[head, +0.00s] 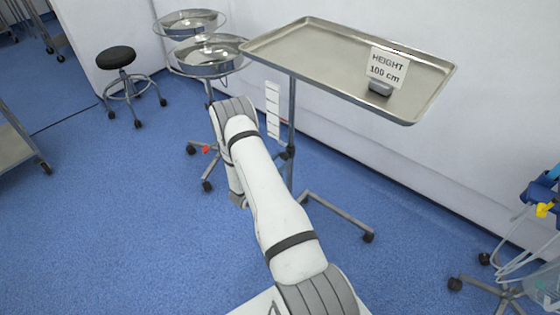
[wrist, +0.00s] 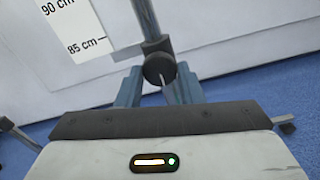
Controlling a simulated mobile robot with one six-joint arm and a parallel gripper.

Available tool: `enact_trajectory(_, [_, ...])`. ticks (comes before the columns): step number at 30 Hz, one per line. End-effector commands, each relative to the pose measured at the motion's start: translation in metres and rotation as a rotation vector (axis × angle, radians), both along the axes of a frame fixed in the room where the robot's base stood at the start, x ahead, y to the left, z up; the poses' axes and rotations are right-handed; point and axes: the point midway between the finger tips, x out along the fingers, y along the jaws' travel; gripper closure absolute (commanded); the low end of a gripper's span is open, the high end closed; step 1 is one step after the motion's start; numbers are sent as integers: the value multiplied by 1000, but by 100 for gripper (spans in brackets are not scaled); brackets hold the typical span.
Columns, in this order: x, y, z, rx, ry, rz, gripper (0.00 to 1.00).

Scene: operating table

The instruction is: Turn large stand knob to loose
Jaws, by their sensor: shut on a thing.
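The large stand (head: 291,130) has a thin upright post carrying a wide metal tray (head: 310,58). In the wrist view the knob (wrist: 159,68) is dark and round with a pale line on its face, on a collar at the post (wrist: 145,18). My gripper (wrist: 158,80) has its two blue-grey fingers on either side of the knob, shut on it. The line on the knob runs nearly upright, slightly tilted. In the head view my arm hides the gripper.
A height scale (head: 273,110) hangs beside the post; 85 cm and 90 cm marks show in the wrist view. A sign (head: 387,67) on the tray reads "HEIGHT 100 cm". A basin stand (head: 207,60) is close at left, a stool (head: 117,58) farther left.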

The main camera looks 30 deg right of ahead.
Motion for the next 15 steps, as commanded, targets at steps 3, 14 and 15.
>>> enact_trajectory(3, [-1,0,-1,-2,12,-2,89])
enact_trajectory(14, [-1,0,-1,-2,14,-2,66])
enact_trajectory(15, [-1,0,-1,-3,14,-1,62])
